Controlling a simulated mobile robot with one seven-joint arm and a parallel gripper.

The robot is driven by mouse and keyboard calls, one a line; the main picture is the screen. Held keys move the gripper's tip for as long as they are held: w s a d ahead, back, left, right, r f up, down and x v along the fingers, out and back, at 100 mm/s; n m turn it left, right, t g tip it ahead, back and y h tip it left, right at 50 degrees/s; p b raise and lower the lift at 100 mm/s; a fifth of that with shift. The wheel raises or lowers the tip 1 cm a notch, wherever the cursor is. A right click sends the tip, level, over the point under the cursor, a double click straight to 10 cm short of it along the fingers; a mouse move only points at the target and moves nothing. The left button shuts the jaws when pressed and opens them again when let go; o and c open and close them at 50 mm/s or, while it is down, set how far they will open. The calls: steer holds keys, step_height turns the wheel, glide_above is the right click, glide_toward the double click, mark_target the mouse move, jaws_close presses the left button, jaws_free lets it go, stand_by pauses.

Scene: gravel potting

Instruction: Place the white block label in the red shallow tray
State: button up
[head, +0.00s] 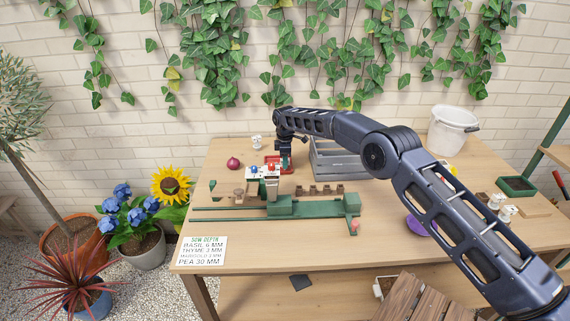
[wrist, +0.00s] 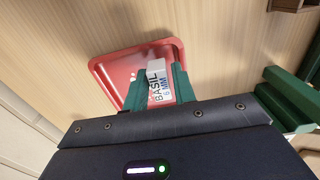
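The white block label (wrist: 157,82), printed "BASIL 6 MM", sits between the two green fingers of my gripper (wrist: 159,84) in the wrist view. The fingers appear to press on both its sides. The red shallow tray (wrist: 112,68) lies directly beyond and under the block, with its rim around it on the far and left sides. Whether the block touches the tray floor cannot be told. In the head view my gripper (head: 286,163) points down at the red tray (head: 271,159) near the back of the table; the block is not clear there.
A green rail device (head: 285,207) with a white head stands in front of the tray. A grey crate (head: 340,160) is close on the right, a red onion (head: 233,163) on the left. A white bucket (head: 452,130) stands back right. The table's front left holds a sign (head: 202,251).

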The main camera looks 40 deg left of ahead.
step_height(320, 180, up, 11)
stand_by(0.4)
